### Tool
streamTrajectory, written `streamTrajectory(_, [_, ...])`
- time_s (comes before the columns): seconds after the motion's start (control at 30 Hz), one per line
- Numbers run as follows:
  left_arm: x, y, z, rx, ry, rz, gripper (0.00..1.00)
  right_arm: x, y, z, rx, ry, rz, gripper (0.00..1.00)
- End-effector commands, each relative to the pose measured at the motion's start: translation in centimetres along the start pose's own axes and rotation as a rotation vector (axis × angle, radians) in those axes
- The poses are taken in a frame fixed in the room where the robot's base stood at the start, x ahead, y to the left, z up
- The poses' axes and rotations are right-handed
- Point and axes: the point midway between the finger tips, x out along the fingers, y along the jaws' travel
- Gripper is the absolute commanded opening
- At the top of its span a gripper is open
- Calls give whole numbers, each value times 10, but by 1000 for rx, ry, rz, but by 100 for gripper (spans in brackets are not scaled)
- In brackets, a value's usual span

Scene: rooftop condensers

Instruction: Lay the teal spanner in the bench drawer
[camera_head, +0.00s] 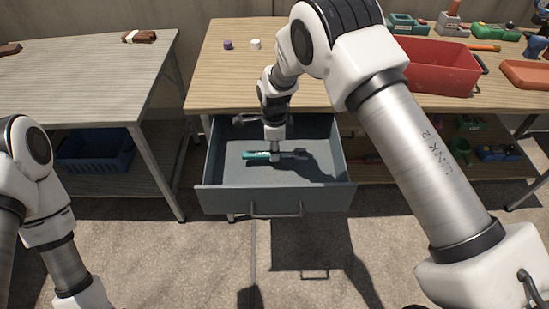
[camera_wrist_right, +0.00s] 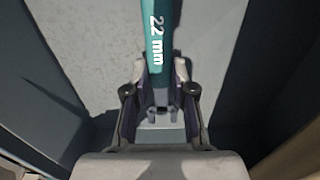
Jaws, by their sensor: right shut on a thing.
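The bench drawer (camera_head: 225,199) is grey and pulled out from the wooden workbench, open at the top. The teal spanner (camera_head: 257,156) is inside its walls, low over the drawer floor; I cannot tell whether it touches the floor. My right gripper (camera_head: 275,152) reaches down into the drawer and is shut on the spanner. In the right wrist view the spanner (camera_wrist_right: 158,40), marked "22 mm", runs between the fingers (camera_wrist_right: 158,105), which hide its lower part. My left arm shows at the left of the head view, but its gripper is out of sight.
The workbench top (camera_head: 225,70) bears a red bin (camera_head: 435,65), a purple piece (camera_head: 228,44) and a white piece (camera_head: 256,43). A grey table (camera_head: 80,75) stands left, with a blue crate (camera_head: 95,150) below. The drawer floor around the spanner looks mostly clear.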

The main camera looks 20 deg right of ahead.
Motion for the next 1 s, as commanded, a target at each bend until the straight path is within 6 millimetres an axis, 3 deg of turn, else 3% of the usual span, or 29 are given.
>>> streamTrajectory(0.13, [2,0,0,0,0,0,37,26,0,0,-1,0,2,0])
streamTrajectory(0.5, [4,0,0,0,0,0,37,33,0,0,-1,0,0,0])
streamTrajectory(0.53, [4,0,0,0,0,0,37,32,0,0,-1,0,0,35])
streamTrajectory(0.57, [3,0,0,0,0,0,37,32,0,0,-1,0,0,46])
streamTrajectory(0.6, [3,0,0,0,0,0,37,32,0,0,-1,0,0,49])
streamTrajectory(0.87, [3,0,0,0,0,0,37,31,0,0,-1,0,0,49])
streamTrajectory(1.0, [1,0,0,0,0,0,37,19,0,0,-1,0,-2,49])
